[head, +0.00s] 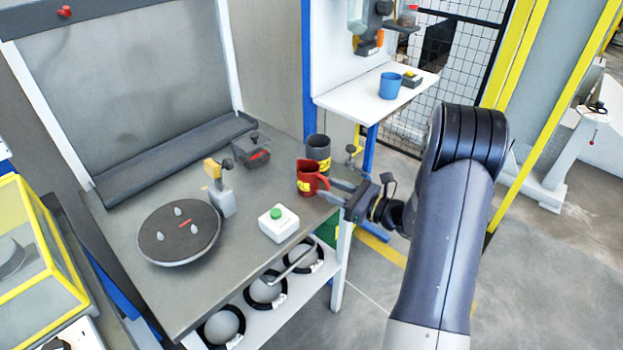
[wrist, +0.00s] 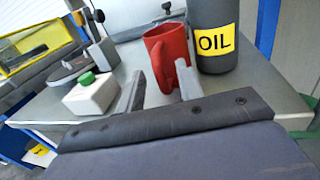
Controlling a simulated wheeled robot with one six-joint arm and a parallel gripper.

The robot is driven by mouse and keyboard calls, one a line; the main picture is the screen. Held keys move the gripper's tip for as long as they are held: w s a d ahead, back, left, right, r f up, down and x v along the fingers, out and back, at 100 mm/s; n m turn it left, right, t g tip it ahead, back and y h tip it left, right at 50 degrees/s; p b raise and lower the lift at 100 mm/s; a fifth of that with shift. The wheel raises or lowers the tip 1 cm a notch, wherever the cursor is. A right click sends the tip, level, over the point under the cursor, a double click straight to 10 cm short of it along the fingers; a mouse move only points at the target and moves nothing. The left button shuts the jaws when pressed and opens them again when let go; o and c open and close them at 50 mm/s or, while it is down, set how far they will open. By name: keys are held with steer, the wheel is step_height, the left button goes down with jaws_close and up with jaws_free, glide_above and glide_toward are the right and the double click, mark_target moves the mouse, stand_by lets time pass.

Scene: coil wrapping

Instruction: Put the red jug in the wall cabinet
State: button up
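My gripper (head: 328,187) is at the jug's right side. In the wrist view the two fingers of my gripper (wrist: 158,92) are apart, with the jug's handle in or just before the gap. I cannot tell whether they touch it. No wall cabinet can be made out for certain.
A dark grey oil container (wrist: 213,35) stands close beside the jug, also in the head view (head: 318,148). A white box with a green button (head: 278,223) is nearby. A round dark turntable (head: 179,232) lies left. A blue cup (head: 390,85) stands on a white shelf (head: 350,102).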

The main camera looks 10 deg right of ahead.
steer(key=shift+x, duration=1.05)
jaws_close()
